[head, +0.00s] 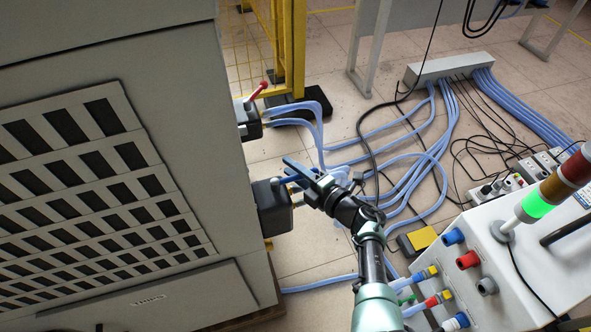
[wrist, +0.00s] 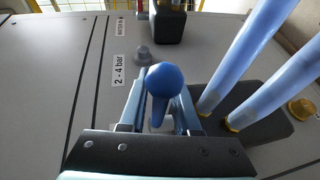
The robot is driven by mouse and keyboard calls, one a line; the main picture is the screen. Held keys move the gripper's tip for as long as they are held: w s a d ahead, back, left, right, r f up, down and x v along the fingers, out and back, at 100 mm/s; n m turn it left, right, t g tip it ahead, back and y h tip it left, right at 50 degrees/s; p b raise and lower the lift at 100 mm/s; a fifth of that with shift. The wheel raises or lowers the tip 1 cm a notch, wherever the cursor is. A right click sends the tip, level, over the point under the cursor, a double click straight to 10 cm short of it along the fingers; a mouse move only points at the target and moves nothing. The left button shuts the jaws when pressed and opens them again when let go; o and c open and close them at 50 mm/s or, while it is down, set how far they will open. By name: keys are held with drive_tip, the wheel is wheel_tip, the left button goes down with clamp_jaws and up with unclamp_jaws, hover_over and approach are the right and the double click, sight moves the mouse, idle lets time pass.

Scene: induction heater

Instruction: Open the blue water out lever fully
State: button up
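The blue water lever, with a round blue knob (wrist: 166,80), stands between the two fingers of my gripper (wrist: 160,100) in the wrist view. The fingers are apart, one on each side of the lever, with visible gaps beside its stem. Whether either finger touches the knob I cannot tell. In the head view my gripper (head: 292,171) is at the side of the grey cabinet, just above a black valve box (head: 273,207). A small blue part of the lever (head: 287,179) shows by the fingers; the rest is hidden.
A red lever (head: 257,91) sits on another black box farther back. Blue hoses (wrist: 245,60) rise close to the right of my gripper. A white unit with a signal lamp (head: 537,204) stands at right. Hoses and cables cover the floor.

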drive_tip(key=p+v, duration=0.6)
drive_tip(key=v, duration=0.7)
